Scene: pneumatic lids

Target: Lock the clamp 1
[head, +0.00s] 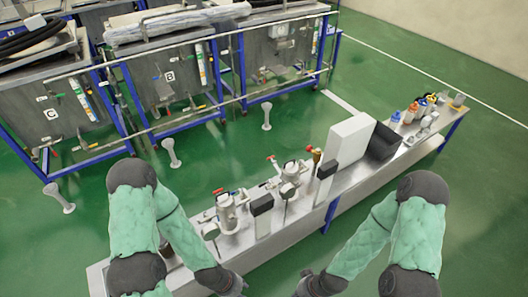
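Two metal devices with small red handles stand on the long steel bench: a nearer device (228,213) and a farther device (290,172). They may carry the clamps, but I see no number or label that tells which is clamp 1, and I cannot tell any clamp's lock state. My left gripper (238,288) is at the bottom edge, below the nearer device in the picture and apart from it. My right gripper (303,288) is also at the bottom edge, to the right of the left one. Both are dark, small and partly cut off, so their finger opening is unclear.
The steel bench (345,200) runs diagonally to the upper right. A white box (348,140), a black box (383,143) and several bottles (412,112) stand on it. Behind are blue-framed tanks marked B (170,76) and C (52,113). Green floor (460,170) is clear at right.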

